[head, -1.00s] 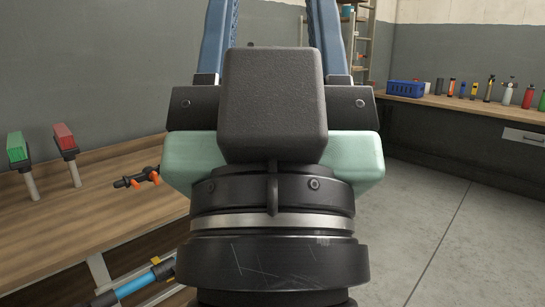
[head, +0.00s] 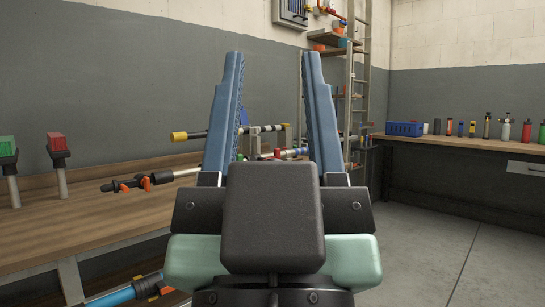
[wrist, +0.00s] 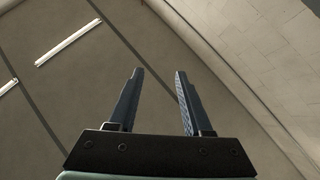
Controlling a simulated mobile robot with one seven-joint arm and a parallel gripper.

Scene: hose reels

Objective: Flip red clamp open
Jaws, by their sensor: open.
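My gripper (head: 273,55) is open and empty, with its two blue fingers pointing up in the middle of the head view. In the wrist view my gripper (wrist: 160,71) shows nothing between its fingers. A red block (head: 57,142) on a grey post stands on the bench at left, well apart from my gripper. A small red part (head: 277,152) sits on a pipe behind my gripper, seen between the fingers. I cannot tell which of these red parts is the clamp, or whether it is flipped open or closed.
A green block (head: 7,146) on a post stands left of the red one. A dark fitting with orange parts (head: 140,183) is on the wooden bench (head: 110,222). A blue crate (head: 404,129) and several bottles stand on the far bench. The floor (head: 430,250) at right is clear.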

